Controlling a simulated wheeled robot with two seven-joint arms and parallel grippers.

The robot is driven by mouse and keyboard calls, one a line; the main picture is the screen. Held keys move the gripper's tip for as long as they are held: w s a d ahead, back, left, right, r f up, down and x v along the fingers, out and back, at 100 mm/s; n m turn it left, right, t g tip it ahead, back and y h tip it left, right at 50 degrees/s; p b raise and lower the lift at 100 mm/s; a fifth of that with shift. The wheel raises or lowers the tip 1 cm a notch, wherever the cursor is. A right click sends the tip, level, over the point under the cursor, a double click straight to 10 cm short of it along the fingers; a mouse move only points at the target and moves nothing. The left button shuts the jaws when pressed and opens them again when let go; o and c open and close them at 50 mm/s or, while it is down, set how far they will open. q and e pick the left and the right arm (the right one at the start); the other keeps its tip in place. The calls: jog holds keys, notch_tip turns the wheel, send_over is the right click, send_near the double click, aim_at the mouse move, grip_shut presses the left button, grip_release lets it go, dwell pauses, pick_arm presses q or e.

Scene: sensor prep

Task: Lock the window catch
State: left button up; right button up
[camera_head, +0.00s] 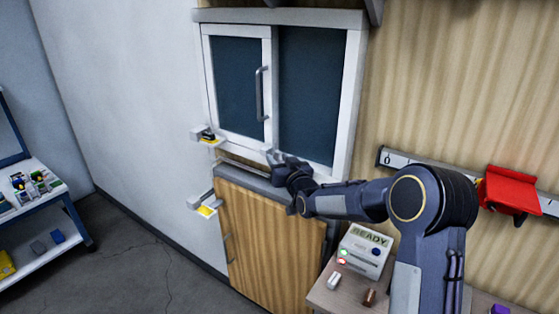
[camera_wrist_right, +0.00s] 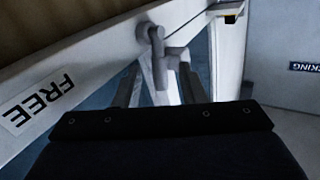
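The window (camera_head: 354,95) has a white frame and dark panes, with a grey vertical handle (camera_head: 261,95) on its left sash. In the right wrist view, a small grey window catch (camera_wrist_right: 157,45) stands at the sash corner, near a "FREE" label (camera_wrist_right: 45,100). My right gripper (camera_head: 275,157) is at the window's bottom rail. In the wrist view its fingers (camera_wrist_right: 158,82) are apart, one on each side below the catch; I cannot tell whether they touch it. In the head view the gripper largely hides the catch. My left gripper is not in view.
A wooden cabinet (camera_head: 265,240) stands below the window. Small wall brackets (camera_head: 196,135) jut out at the left. A device reading "READY" (camera_head: 364,250) sits on a table at right, below a wall rail with a red holder (camera_head: 510,190). Shelves (camera_head: 35,262) stand far left.

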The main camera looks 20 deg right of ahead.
grip_shut()
jog(key=shift+w+r, duration=0.1)
jog(key=shift+r, duration=0.05)
jog(key=shift+w+a+n+g, duration=0.15)
jog(key=shift+n+g, duration=0.15)
jog(key=shift+g, duration=0.3)
grip_release()
jog(key=shift+s, duration=0.5)
jog(key=s+b, duration=0.2)
jog(key=s, duration=0.5)
jog(key=shift+d+r, duration=0.35)
jog(key=shift+r, duration=0.05)
